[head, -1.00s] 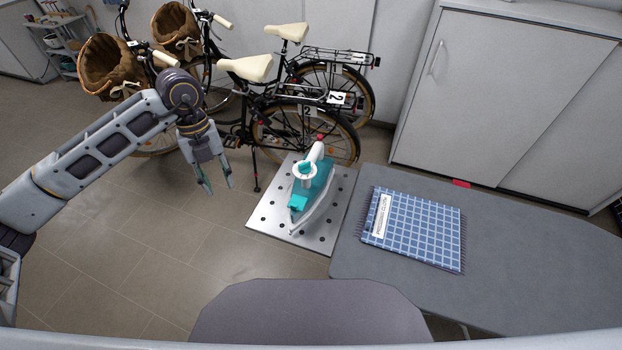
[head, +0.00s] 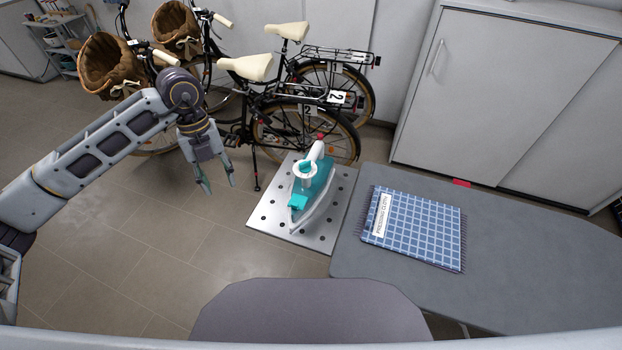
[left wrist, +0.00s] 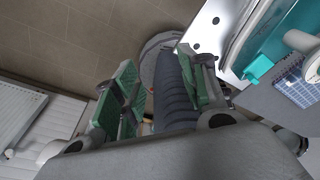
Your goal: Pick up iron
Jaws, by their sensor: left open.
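The iron (head: 312,188) is teal and white and rests on a perforated metal plate (head: 271,215) at the left end of the ironing board. In the left wrist view the iron (left wrist: 278,45) shows in part at the upper right, cut off by the frame edge. My left gripper (head: 219,187) is open and empty, to the left of the iron and apart from it. Its green-padded fingers also show in the left wrist view (left wrist: 160,95). My right gripper is in neither view.
The grey ironing board (head: 540,260) carries a folded blue checked pressing cloth (head: 418,230) right of the plate. Two bicycles (head: 290,100) stand behind the iron, against the wall. A grey cabinet (head: 500,100) stands at the back right. Floor left of the plate is clear.

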